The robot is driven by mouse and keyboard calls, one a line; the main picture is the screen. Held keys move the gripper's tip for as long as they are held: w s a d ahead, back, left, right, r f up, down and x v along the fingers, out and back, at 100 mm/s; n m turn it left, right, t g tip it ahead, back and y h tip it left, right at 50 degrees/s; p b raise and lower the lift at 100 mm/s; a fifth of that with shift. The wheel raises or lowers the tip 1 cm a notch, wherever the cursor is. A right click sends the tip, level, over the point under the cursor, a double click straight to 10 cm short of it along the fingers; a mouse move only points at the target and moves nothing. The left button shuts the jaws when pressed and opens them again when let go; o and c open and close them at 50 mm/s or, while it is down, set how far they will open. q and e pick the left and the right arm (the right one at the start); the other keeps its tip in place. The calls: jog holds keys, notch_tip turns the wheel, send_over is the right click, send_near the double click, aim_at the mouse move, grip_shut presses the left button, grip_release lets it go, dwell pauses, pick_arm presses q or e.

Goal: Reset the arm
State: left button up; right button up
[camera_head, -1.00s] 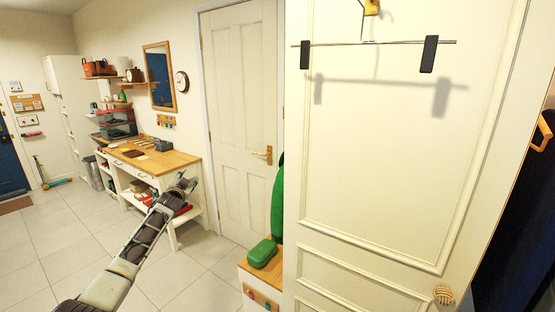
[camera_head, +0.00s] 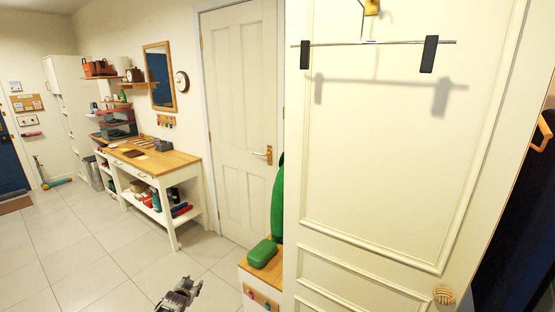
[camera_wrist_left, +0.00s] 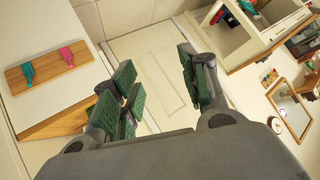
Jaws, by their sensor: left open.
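My left gripper (camera_head: 184,287) shows at the bottom of the head view, low over the tiled floor and apart from the furniture. In the left wrist view its two green-padded fingers (camera_wrist_left: 160,88) are spread apart with nothing between them. The rest of my left arm is below the head view's edge. My right gripper is in neither view.
A wooden-topped bench (camera_head: 178,161) with shelves stands at the left. A closed white door (camera_head: 240,120) is behind. A green case (camera_head: 262,253) sits on a wooden-topped unit. A hanger (camera_head: 375,43) hangs on the near panel (camera_head: 385,150). Open floor (camera_head: 80,255) lies left.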

pick_arm(q)
jog(key=s+d+f+g, duration=0.3)
jog(key=s+f, duration=1)
jog(key=s, duration=0.2)
jog(key=s+d+f+g, duration=0.2)
jog(key=s+f, duration=1.1)
jog(key=s, duration=0.1)
jog(key=s+d+f+g, duration=0.1)
jog(key=s+f, duration=0.2)
jog(key=s, duration=1)
jog(key=s+d+f+g, duration=0.2)
jog(key=s+f, duration=0.2)
jog(key=s, duration=1)
jog(key=s+d+f+n+g+h, duration=0.1)
jog(key=s+f, duration=0.3)
jog(key=s, duration=1)
jog(key=shift+d+g, duration=0.25)
jog(key=shift+g, duration=0.25)
